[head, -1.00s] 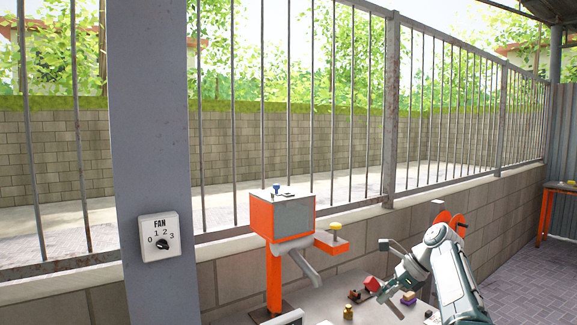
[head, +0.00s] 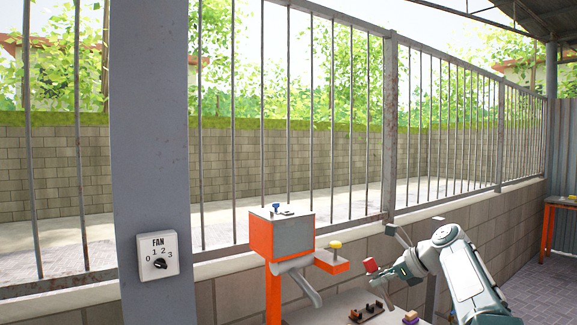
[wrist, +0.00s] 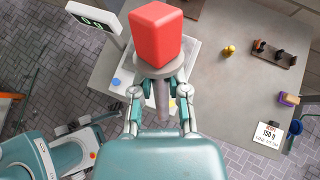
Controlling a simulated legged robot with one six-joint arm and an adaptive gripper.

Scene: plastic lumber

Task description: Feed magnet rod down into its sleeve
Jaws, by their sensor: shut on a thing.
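The magnet rod (wrist: 161,88) shows in the wrist view as a grey shaft below a grey disc, with a red block (wrist: 157,33) on top. My gripper (wrist: 160,97) is shut on it, one finger on each side. In the head view the red block (head: 371,265) is beside my gripper (head: 386,270), above the table and to the right of the orange machine (head: 275,241). A grey slanted tube (head: 305,285) and an orange side bracket (head: 331,263) with a yellow knob (head: 335,245) are on that machine. I cannot tell which part is the sleeve.
A display (wrist: 92,17) stands at upper left. A barred fence (head: 390,120) and low wall stand behind.

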